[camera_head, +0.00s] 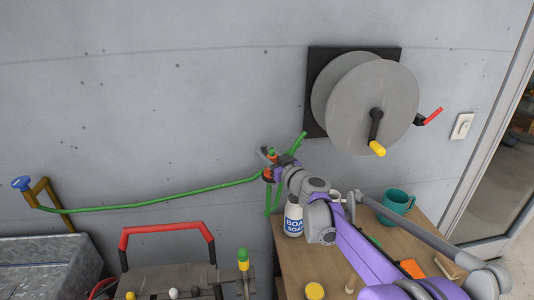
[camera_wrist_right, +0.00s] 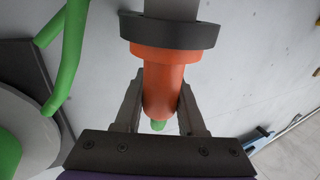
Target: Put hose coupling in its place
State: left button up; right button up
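The orange hose coupling (camera_wrist_right: 160,75) sits between the two fingers of my right gripper (camera_wrist_right: 159,108) in the right wrist view. Both fingers lie against its sides, shut on it. A black collar (camera_wrist_right: 168,32) and a grey cylinder (camera_wrist_right: 170,8) adjoin its far end; I cannot tell whether they are joined to it. Green shows at its near end. In the head view my right gripper (camera_head: 273,167) is by the wall, at the right end of a green hose (camera_head: 160,199), with a little orange of the coupling (camera_head: 267,174) showing. My left gripper is out of view.
The green hose leads left to a yellow pipe with a blue tap (camera_head: 21,183). A grey hose reel (camera_head: 372,108) hangs on the wall. Below my arm, a wooden table (camera_head: 300,262) holds a soap bottle (camera_head: 293,218) and a teal mug (camera_head: 397,200). A toolbox with a red handle (camera_head: 166,229) stands left.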

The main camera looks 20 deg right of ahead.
jog(key=o, duration=0.5)
jog(key=shift+c, duration=0.2)
jog(key=shift+s, duration=0.1)
jog(key=s+d, duration=0.1)
jog(key=s, duration=0.9)
jog(key=shift+s+d, duration=0.25)
jog(key=shift+d, duration=0.05)
